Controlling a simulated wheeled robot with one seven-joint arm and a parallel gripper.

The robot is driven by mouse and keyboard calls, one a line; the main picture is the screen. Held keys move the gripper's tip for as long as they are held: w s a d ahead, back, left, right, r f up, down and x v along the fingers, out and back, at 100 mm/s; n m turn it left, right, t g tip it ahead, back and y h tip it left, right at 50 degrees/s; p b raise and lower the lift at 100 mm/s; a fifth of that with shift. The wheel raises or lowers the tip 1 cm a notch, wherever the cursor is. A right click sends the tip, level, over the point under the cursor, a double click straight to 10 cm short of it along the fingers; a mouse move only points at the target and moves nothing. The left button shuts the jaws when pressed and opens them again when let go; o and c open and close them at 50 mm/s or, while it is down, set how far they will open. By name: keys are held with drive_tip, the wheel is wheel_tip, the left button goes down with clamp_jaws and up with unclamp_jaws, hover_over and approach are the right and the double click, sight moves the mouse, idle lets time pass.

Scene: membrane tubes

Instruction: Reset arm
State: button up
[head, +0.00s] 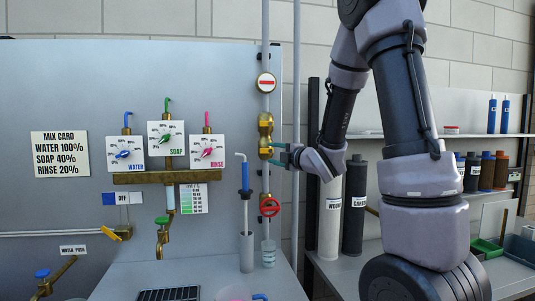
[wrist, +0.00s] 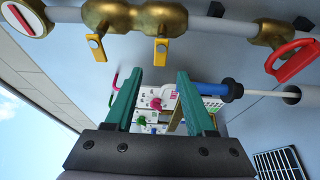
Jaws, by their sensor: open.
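My gripper (head: 280,155) is in the middle of the head view, at the end of my raised, bent arm. Its teal fingers point left toward the brass fittings (head: 265,136) on the vertical pipe. In the wrist view my gripper (wrist: 160,90) has its two teal fingers spread apart, with nothing held between them. The brass fittings with yellow handles (wrist: 161,48) lie beyond the fingertips there. I cannot tell from the pictures whether a finger touches the pipe.
Three dials, water (head: 124,154), soap (head: 167,144) and rinse (head: 207,151), sit on a brass manifold at left. Labelled cylinders (head: 354,205) stand right.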

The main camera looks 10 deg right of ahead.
drive_tip(key=shift+s+d, duration=0.1)
drive_tip(key=shift+s, duration=0.1)
drive_tip(key=s+d+r+m+g+h, duration=0.3)
drive_tip(key=s+d+m+h, duration=0.45)
drive_tip(key=m, duration=0.75)
drive_tip(key=s+a+m+g+y, duration=0.1)
drive_tip(key=s+m, duration=0.4)
drive_tip(key=s, duration=0.6)
drive_tip(key=s+a+f+m+g+y, duration=0.1)
drive_tip(key=s+a+m+g, duration=0.2)
drive_tip(key=s, duration=0.8)
drive_tip(key=m+g, duration=0.2)
drive_tip(key=m, duration=0.1)
drive_tip(key=shift+s+a+f+m+g, duration=0.15)
drive_tip(key=shift+a+f+m+g, duration=0.1)
drive_tip(key=shift+a+m+g, duration=0.05)
